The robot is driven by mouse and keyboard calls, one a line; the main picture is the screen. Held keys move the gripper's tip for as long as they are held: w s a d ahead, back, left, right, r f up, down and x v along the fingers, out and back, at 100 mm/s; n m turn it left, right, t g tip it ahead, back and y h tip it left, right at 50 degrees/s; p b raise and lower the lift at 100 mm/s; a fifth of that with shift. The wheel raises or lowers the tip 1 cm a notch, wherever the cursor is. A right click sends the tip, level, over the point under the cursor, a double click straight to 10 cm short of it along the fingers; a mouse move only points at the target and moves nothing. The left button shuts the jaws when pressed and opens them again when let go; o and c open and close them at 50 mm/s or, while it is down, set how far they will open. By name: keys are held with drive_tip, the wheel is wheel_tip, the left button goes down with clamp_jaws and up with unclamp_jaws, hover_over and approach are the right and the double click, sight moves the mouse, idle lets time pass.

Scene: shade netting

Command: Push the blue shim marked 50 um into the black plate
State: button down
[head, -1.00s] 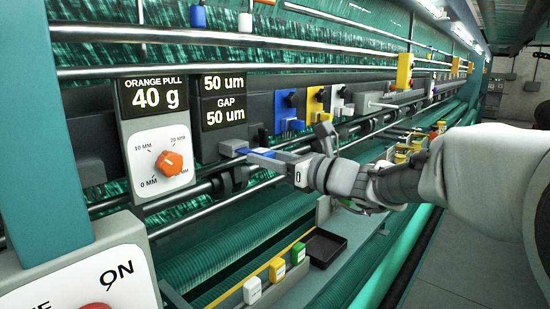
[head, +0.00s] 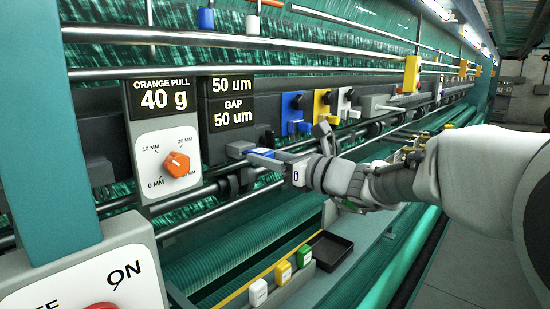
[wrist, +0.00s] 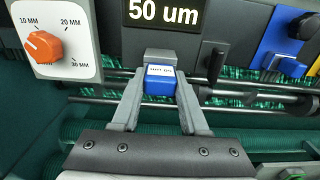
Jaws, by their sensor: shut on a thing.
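The blue shim (wrist: 158,87) has a white label on its top, too blurred to read here. My gripper (wrist: 160,95) is shut on it, one finger on each side. In the head view the shim (head: 262,152) is mostly hidden by my gripper (head: 268,158). The black plate (head: 217,148) carries a display (head: 232,102) reading 50 um, gap 50 um. A grey block (head: 239,148) juts out at its foot, and the shim is right in front of it. In the wrist view that block (wrist: 160,56) is directly behind the shim; I cannot tell whether they touch.
An orange dial (head: 176,164) is left of the plate. A blue unit (head: 295,112) and a yellow unit (head: 322,103) stand to the right. Steel rails run across near my gripper. Below are white, yellow and green blocks (head: 283,272) and a black tray (head: 328,250).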

drive_tip(key=shift+w+a, duration=0.2)
drive_tip(key=shift+a, duration=0.1)
drive_tip(key=shift+w+a, duration=0.3)
drive_tip(key=shift+a, duration=0.05)
drive_tip(key=shift+c, duration=1.7)
unclamp_jaws()
drive_tip(key=b+v, duration=0.2)
drive_tip(key=v, duration=1.5)
drive_tip(key=shift+s+d, duration=0.15)
